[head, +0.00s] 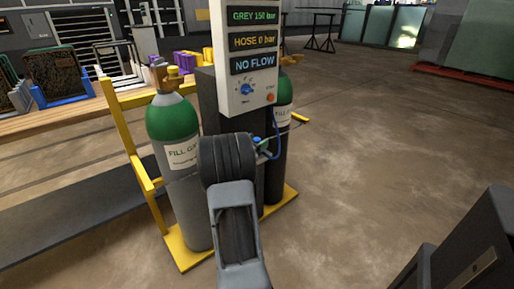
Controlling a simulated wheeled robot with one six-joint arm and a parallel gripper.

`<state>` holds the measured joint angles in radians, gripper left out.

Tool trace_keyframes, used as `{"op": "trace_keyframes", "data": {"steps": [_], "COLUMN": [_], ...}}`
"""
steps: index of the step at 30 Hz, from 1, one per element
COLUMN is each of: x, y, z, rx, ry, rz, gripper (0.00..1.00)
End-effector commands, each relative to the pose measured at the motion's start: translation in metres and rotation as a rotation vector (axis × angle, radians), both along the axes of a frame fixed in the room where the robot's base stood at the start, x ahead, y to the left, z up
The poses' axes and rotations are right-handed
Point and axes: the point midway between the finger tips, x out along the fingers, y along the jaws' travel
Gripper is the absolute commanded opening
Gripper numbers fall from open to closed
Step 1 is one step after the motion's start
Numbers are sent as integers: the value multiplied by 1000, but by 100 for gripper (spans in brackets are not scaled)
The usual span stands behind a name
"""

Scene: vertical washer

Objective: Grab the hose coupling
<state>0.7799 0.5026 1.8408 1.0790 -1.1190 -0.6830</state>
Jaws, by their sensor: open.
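A thin blue hose (276,130) hangs from the front of the control panel (247,58) and curves down towards a small blue fitting (257,141). The fitting looks like the hose coupling, but it is too small to be sure. It shows just right of the dark end of my arm, in front of the cylinders. My arm reaches up from the bottom middle and covers what lies behind it. My gripper's fingers cannot be made out and seem hidden beyond the arm. I cannot tell whether they touch the fitting.
Two green-topped gas cylinders, left (174,125) and right (282,97), stand on a yellow-framed rack (185,255). The panel reads GREY 150 bar, HOSE 0 bar and NO FLOW. A wooden bench (60,127) with racks stands at left. The floor at right is open.

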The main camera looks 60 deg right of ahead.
Motion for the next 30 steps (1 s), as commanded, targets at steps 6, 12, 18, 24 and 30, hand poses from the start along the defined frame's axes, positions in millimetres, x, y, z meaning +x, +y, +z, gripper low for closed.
{"op": "trace_keyframes", "data": {"steps": [6, 12, 18, 24, 30], "x": [0, 0, 0, 0, 0], "y": [0, 0, 0, 0, 0], "z": [0, 0, 0, 1, 4], "rx": [0, 0, 0, -1, -1], "ry": [0, 0, 0, 0, -1], "rz": [0, 0, 0, 0, 0], "gripper": [59, 39, 20, 11, 11]}}
